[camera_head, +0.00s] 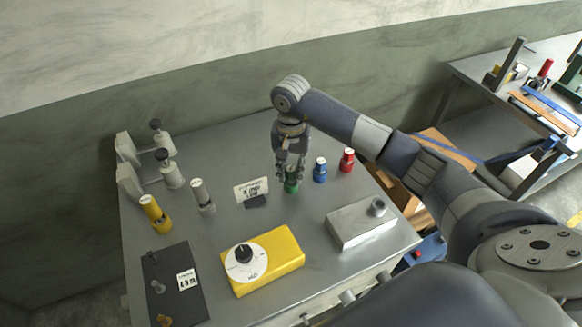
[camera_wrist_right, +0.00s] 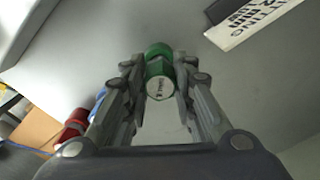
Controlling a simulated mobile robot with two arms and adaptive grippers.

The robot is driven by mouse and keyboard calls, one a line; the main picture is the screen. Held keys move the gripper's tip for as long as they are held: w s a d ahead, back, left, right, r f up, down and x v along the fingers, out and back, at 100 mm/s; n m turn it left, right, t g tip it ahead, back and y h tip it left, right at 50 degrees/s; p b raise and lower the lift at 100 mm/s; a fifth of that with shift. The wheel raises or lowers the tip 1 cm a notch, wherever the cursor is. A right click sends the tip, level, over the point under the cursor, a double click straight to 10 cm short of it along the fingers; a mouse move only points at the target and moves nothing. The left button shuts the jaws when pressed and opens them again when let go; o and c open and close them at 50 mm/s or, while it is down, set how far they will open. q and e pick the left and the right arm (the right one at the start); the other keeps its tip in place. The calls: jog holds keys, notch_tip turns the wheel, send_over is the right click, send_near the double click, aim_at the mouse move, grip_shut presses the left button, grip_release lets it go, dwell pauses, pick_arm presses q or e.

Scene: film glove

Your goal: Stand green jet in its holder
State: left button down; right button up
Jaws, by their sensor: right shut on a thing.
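The green jet (camera_head: 292,186) is a short green cylinder on the grey bench, between the white sign and a blue jet. My right gripper (camera_head: 291,171) points down over it, shut on its upper part. In the right wrist view the green jet (camera_wrist_right: 158,52) sits between the two fingertips, its pale labelled end toward the camera. I cannot tell whether its bottom touches the bench or a holder; that part is hidden or too small. No separate holder for it is clear to me. My left gripper is not in view.
A blue jet (camera_head: 320,170) and a red jet (camera_head: 347,160) stand close to the right. A white sign (camera_head: 251,190) is close to the left. A grey (camera_head: 203,196) and a yellow cylinder (camera_head: 155,214) stand farther left. A yellow box (camera_head: 283,262) and metal block (camera_head: 360,222) lie nearer.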

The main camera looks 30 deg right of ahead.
jog(key=shift+f, duration=0.45)
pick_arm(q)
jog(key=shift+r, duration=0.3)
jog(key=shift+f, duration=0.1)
pick_arm(e)
jog(key=shift+f, duration=0.1)
jog(key=shift+f, duration=0.15)
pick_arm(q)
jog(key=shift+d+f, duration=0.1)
pick_arm(e)
jog(key=o, duration=1.1)
jog(key=shift+c, duration=0.2)
